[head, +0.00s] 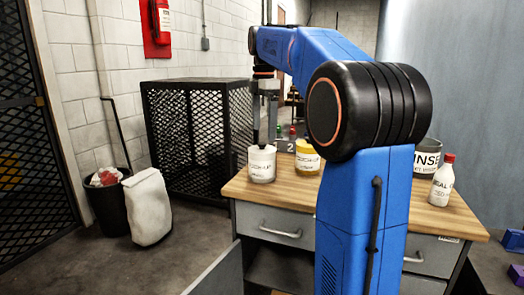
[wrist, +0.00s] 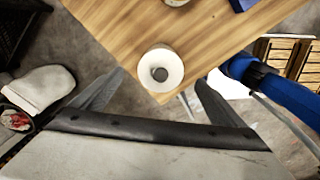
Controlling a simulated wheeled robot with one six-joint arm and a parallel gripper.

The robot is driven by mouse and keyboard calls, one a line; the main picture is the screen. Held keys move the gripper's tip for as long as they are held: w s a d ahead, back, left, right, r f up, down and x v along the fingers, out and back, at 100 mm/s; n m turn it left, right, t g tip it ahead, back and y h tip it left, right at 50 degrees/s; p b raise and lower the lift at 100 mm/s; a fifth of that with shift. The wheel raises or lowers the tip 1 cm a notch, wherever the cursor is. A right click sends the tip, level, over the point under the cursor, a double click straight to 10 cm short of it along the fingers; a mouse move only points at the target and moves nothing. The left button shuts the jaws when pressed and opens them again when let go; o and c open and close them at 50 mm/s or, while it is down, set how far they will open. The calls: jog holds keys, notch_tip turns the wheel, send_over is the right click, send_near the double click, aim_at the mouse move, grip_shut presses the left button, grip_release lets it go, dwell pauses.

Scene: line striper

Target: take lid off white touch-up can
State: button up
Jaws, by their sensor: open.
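The white touch-up can (head: 262,165) stands upright near the left corner of the wooden bench top. In the wrist view its round white lid (wrist: 175,62) is on, seen from above, with a dark grey knob (wrist: 160,74) at its centre. My gripper (head: 264,138) points down just above the can in the head view. In the wrist view my gripper (wrist: 160,79) is open, its fingers spread to either side of the lid. Nothing is held. The exact height gap between fingertips and knob is hard to tell.
A yellow-labelled can (head: 307,158) stands just right of the white can. A rinse bucket (head: 427,158) and a red-capped bottle (head: 442,182) stand at the bench's right. A black mesh cage (head: 190,140) is behind left; a bin (head: 106,205) and white sack (head: 148,208) stand on the floor.

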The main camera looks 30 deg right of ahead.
aim_at(262, 143)
jog(key=shift+a+f, duration=0.2)
jog(key=shift+f, duration=1.2)
jog(key=shift+a+f, duration=0.15)
jog(key=shift+f, duration=1.25)
jog(key=shift+c, duration=0.5)
jog(key=c, duration=1)
